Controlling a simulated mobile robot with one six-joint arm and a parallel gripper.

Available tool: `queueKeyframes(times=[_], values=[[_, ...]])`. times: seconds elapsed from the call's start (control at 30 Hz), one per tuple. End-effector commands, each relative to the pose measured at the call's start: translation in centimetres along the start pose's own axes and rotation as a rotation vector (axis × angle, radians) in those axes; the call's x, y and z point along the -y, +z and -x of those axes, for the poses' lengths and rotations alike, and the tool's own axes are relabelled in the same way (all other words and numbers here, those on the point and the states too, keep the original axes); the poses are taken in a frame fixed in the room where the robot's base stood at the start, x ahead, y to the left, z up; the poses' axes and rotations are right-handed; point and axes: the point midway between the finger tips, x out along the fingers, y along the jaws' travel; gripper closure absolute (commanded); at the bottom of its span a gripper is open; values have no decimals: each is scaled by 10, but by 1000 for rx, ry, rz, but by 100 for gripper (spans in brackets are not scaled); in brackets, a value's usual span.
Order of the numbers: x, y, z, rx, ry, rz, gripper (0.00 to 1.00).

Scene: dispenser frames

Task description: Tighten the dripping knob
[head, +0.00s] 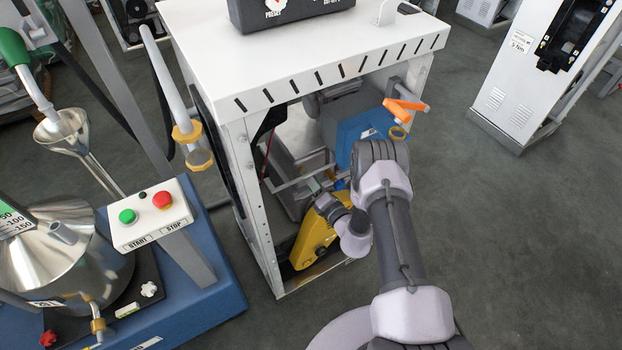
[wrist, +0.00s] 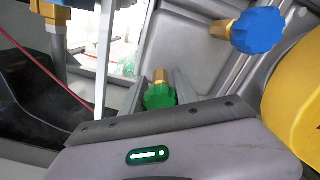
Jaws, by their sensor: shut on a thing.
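A green knob (wrist: 159,96) on a brass stem sits between the two fingers of my gripper (wrist: 158,92) in the wrist view. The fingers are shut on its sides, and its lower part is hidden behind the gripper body. A blue knob (wrist: 258,31) on a brass stem is at the upper right, apart from the fingers. No drip is visible on either knob. In the head view my arm reaches into the open lower bay of the white dispenser frame (head: 300,65), and the fingers and green knob cannot be made out.
A yellow housing (wrist: 302,100) is close at the right of the wrist view. A thin red wire (wrist: 50,75) runs at the left. In the head view an orange handle (head: 404,105) sticks out beside my arm.

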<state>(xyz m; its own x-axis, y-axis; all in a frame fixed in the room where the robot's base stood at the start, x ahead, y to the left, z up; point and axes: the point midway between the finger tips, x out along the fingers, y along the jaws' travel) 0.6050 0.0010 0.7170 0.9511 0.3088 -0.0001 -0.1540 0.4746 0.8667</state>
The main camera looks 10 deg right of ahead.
Motion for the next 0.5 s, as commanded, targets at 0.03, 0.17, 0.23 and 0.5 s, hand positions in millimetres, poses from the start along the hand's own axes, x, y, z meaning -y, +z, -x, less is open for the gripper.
queueKeyframes(times=[0.03,0.17,0.23,0.5], values=[[0,-1,0,-3,0,0,100],[0,-1,0,-2,0,0,43],[0,-1,0,-2,0,1,43],[0,0,3,-1,-1,1,43]])
